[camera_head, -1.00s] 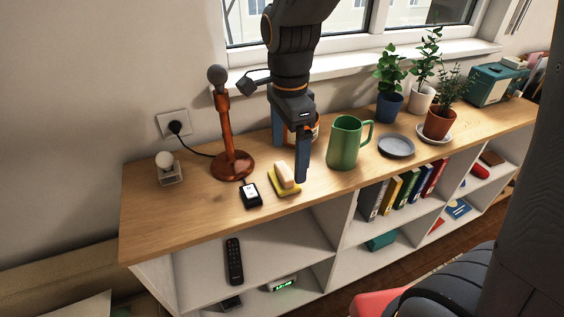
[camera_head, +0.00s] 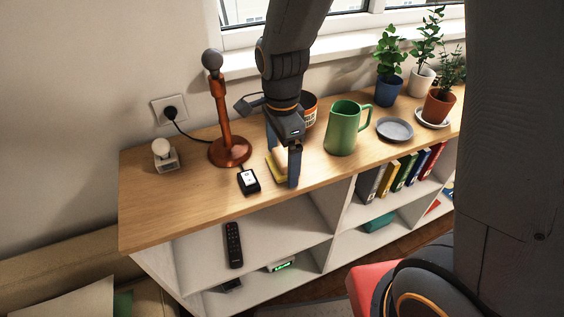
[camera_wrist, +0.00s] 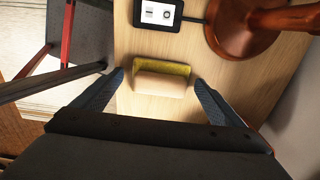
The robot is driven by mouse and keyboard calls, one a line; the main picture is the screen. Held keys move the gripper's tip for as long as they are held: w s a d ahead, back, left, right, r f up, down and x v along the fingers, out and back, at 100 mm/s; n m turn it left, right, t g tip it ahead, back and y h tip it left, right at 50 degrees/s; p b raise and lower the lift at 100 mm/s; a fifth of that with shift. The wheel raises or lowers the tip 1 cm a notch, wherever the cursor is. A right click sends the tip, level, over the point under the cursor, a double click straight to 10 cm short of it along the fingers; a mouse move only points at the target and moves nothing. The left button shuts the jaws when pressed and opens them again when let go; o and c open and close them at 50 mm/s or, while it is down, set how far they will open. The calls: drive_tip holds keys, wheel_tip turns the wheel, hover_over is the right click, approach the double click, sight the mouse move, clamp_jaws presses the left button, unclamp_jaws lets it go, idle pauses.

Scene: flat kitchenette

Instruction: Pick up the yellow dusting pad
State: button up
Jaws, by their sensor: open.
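The yellow dusting pad (camera_head: 273,169) lies on the wooden shelf top, with a pale beige block on its upper side. My gripper (camera_head: 283,160) is over it in the head view, and its near finger hides part of the pad. In the wrist view the pad (camera_wrist: 177,68) shows its yellow edge behind the beige block (camera_wrist: 160,84). My gripper (camera_wrist: 158,80) is open there, with one blue finger on each side of the pad. Gaps show between the fingers and the pad, and nothing is held.
A black device with a white screen (camera_head: 248,181) and a copper-brown lamp stand (camera_head: 230,150) are left of the pad. A green pitcher (camera_head: 342,130) stands to the right, and an orange-brown pot (camera_head: 308,110) behind. The shelf's front edge is close.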

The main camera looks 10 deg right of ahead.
sight(282, 156)
drive_tip(key=shift+c, duration=0.2)
drive_tip(key=c, duration=1.1)
wheel_tip(282, 156, up, 10)
drive_tip(key=shift+r+b, duration=0.1)
drive_tip(key=shift+b, duration=0.35)
